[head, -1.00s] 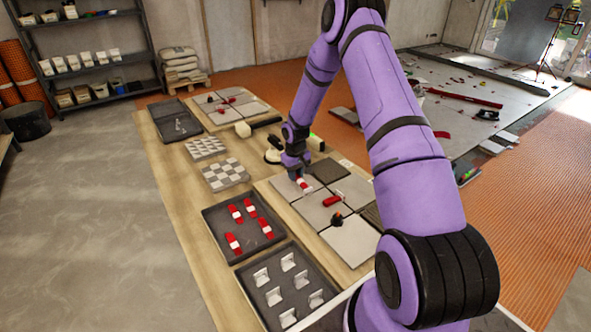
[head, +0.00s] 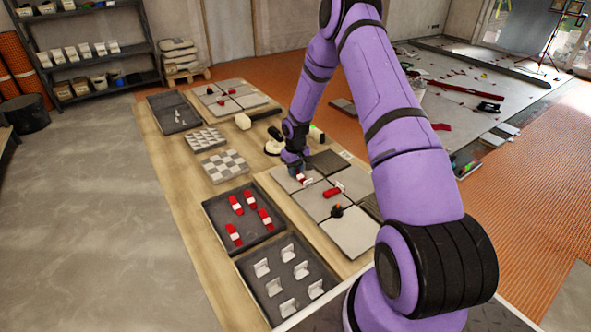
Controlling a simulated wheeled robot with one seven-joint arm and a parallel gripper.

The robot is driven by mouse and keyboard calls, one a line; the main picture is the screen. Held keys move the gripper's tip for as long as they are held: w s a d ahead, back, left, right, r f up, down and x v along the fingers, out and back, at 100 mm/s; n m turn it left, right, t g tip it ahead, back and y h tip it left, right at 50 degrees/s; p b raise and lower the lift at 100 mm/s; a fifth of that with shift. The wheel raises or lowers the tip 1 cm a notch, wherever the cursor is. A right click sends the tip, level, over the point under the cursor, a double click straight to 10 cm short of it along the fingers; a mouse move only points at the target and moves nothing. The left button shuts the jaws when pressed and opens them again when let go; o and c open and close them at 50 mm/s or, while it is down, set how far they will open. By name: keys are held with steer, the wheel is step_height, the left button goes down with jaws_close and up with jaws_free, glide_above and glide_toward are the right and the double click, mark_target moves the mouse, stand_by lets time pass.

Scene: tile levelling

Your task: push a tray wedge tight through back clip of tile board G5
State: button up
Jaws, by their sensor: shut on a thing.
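The tile board (head: 352,236) lies on the wooden table, with grey tiles and a darker tile at its back right. My gripper (head: 300,177) is low over the back left tile, shut on a red and white wedge (head: 306,181). The fingers partly hide the wedge and the back clip, so I cannot tell how far the wedge is through it. Another red wedge (head: 332,192) lies at the middle seam. A dark and red piece (head: 337,210) stands at a front seam. I cannot read the G5 label.
A dark tray (head: 217,212) holds several red wedges with white bands. A second dark tray (head: 249,271) in front holds several white clips. Checkered sample boards (head: 222,166) and another tile board (head: 244,92) stand farther back. A white-based tool (head: 274,146) stands just behind my gripper.

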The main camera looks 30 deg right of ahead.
mark_target(302, 179)
steer(key=shift+s, duration=2.05)
stand_by(0.9)
stand_by(0.5)
steer(key=o, duration=0.9)
